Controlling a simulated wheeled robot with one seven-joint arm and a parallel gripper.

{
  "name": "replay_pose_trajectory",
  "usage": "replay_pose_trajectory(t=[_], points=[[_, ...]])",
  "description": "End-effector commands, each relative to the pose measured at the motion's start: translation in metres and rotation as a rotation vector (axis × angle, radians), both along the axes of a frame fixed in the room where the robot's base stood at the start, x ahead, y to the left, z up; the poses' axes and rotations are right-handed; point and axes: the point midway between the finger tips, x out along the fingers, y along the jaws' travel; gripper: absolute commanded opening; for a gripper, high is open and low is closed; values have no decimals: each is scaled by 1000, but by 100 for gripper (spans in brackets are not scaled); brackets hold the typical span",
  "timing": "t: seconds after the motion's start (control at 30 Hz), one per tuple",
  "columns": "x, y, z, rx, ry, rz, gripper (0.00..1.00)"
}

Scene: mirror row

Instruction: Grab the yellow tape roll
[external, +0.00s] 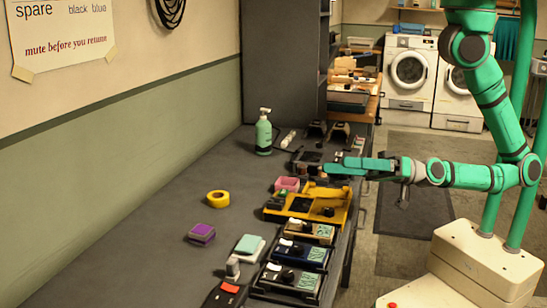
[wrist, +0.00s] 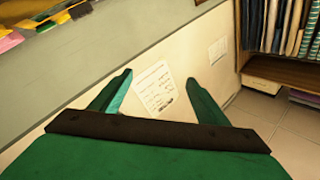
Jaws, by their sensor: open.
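The yellow tape roll (external: 218,198) lies flat on the dark grey table (external: 150,240), towards the wall side. My gripper (external: 334,168) is open and empty in the external view, to the right of the roll and farther back, over the table's right side. The roll and gripper are well apart. In the wrist view my two green fingers (wrist: 158,88) are spread with a pale surface and a paper sheet beyond them. The tape roll does not show in the wrist view.
A green pump bottle (external: 264,133) stands farther back. The table around the roll is clear.

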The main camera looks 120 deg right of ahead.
Motion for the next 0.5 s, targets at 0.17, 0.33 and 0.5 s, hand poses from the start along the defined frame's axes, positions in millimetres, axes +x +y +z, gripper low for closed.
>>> replay_pose_trajectory(t=[0.17,0.33,0.5], points=[[52,-18,52,10,-127,6,69],[91,-34,99,-16,-223,33,69],[122,-49,141,-73,-293,75,69]])
